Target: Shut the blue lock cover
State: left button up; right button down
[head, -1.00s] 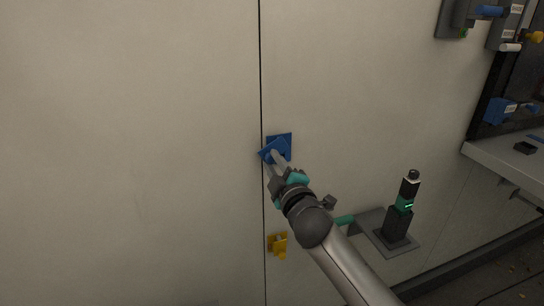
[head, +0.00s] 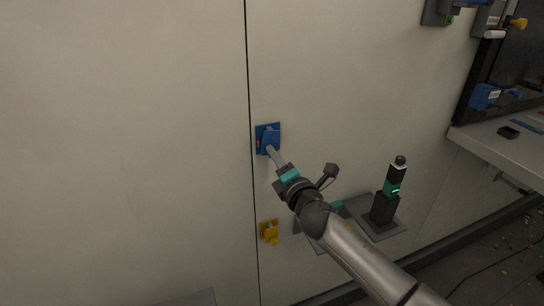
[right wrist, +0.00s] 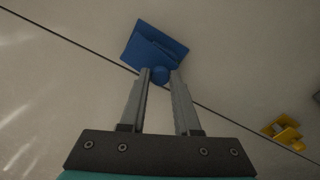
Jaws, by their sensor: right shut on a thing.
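The blue lock cover (head: 273,136) is on a blue plate (head: 260,131) on the pale wall panel, just right of the vertical seam. A little red shows at the plate's left side, so the cover looks partly swung out; the exact angle is hard to tell. My right gripper (head: 270,150) reaches it from below right. In the right wrist view the blue cover (right wrist: 153,48) lies beyond the fingertips, and my right gripper (right wrist: 160,76) is shut on its round blue knob (right wrist: 160,75). My left gripper is not in view.
A yellow lock (head: 268,231) sits on the panel below, and also shows in the right wrist view (right wrist: 284,132). A dark post with a green light (head: 389,192) stands on a grey bracket at right. A shelf (head: 500,148) juts out further right.

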jog(key=shift+w+d+n, duration=0.1)
jog(key=shift+d+n, duration=0.3)
jog(key=shift+n, duration=0.5)
jog(key=c, duration=0.6)
grip_release()
jog(key=v, duration=1.5)
